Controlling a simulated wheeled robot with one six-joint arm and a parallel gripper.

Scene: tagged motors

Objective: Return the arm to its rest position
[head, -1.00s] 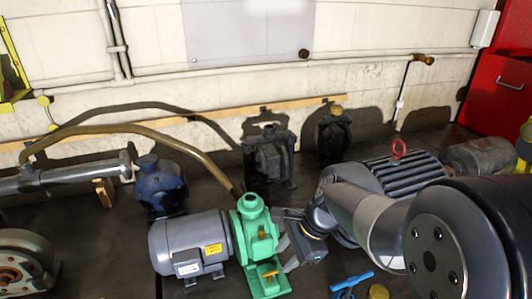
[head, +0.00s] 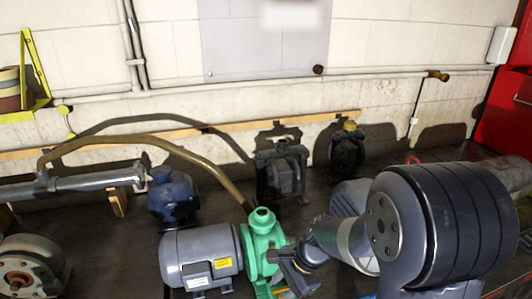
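My arm comes in from the lower right, with a large dark rounded joint in front and a grey link leading left to my gripper (head: 292,276). My gripper is beside the green pump end (head: 262,240) of a grey motor (head: 200,258), overlapping its right side in the picture. I cannot tell whether they touch. The fingers are dark and partly cut off by the lower edge, so their opening is unclear. The motor has a yellow label and stands on the dark bench.
Behind stand a dark blue pump (head: 173,195), a black pump (head: 281,172) and another dark pump with a yellow cap (head: 347,148). A brown hose (head: 150,146) arches at left. A red cabinet (head: 508,108) stands at right. My arm hides much of the right bench.

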